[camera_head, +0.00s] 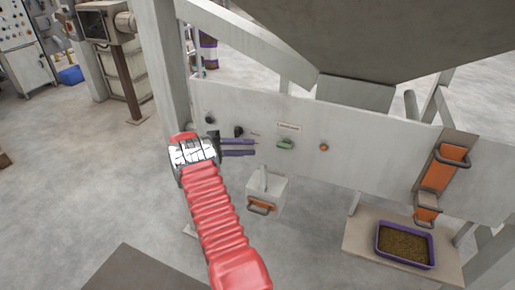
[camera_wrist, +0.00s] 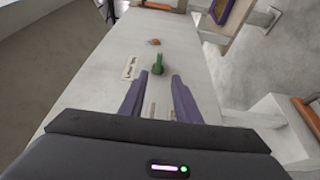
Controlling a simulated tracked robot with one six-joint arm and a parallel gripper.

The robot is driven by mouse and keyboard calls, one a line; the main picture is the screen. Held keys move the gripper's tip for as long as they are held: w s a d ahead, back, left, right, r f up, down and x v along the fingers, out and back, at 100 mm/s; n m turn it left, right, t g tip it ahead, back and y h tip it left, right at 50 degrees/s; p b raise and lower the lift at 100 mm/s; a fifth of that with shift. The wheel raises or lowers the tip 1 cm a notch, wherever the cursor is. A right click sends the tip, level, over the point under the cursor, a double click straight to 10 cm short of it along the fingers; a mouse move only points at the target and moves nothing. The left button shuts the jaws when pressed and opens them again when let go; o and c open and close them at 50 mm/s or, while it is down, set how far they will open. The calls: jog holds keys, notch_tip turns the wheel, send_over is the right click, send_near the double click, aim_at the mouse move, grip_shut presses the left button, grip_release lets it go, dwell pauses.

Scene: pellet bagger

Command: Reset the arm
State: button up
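My red arm (camera_head: 222,215) reaches up in front of the pale machine panel in the head view. My gripper (camera_head: 256,147) points right along the panel, with its two purple fingers apart and nothing between them. In the wrist view my gripper (camera_wrist: 160,75) also shows open, its fingers on either side of a gap. A green knob (camera_wrist: 158,66) shows beyond the fingertips; in the head view this green knob (camera_head: 286,144) is to the right of them. I cannot tell whether the fingers touch the panel.
The panel (camera_head: 370,165) carries dark knobs (camera_head: 239,131) and an orange button (camera_head: 324,147). Below are a white box with an orange handle (camera_head: 261,207) and a purple tray of pellets (camera_head: 432,256). An orange-handled slide (camera_head: 437,175) is at right. Open floor (camera_head: 80,200) lies left.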

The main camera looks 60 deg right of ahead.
jog(key=shift+w+a, duration=0.25)
jog(key=shift+w, duration=0.1)
dwell(0.5)
